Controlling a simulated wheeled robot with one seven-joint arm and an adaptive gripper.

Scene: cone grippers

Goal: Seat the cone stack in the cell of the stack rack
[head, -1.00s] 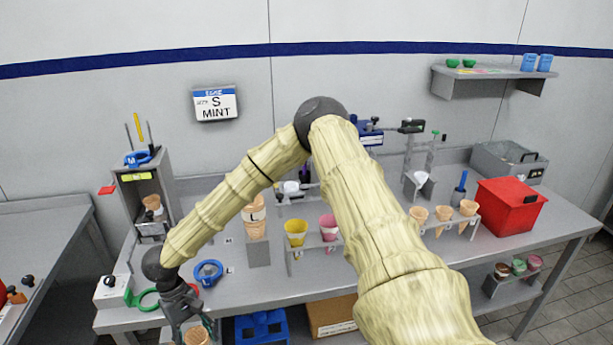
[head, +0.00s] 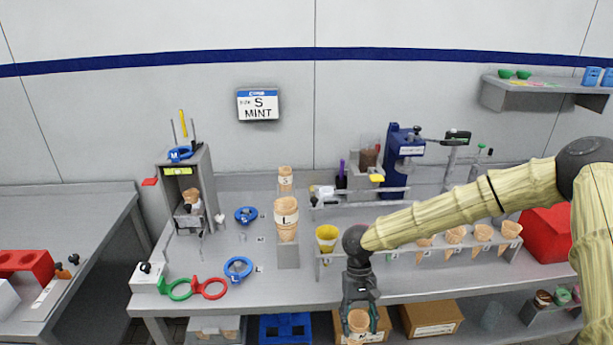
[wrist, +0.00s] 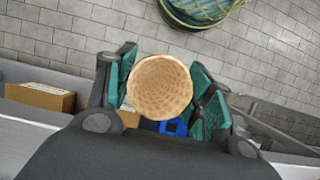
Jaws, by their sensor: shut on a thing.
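My gripper (head: 360,308) is in front of the bench's front edge, low in the head view. It is shut on a tan cone stack (head: 358,322), whose lower part runs near the bottom of the picture. In the wrist view the open round mouth of the cone stack (wrist: 160,86) faces the camera between the green-padded fingers (wrist: 163,90). The grey stack rack (head: 288,256) stands on the bench, behind and left of my gripper. A stack marked L (head: 286,218) is in its front; a smaller stack marked S (head: 285,178) stands farther back. The space between them is hidden.
Right of the rack, a cone holder carries a yellow cup (head: 327,238) and several cones (head: 455,235). Blue (head: 238,268), red and green rings lie at the bench's left front. Boxes (head: 433,318) and a blue crate (head: 286,328) are below. A grey cabinet (head: 205,180) stands left.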

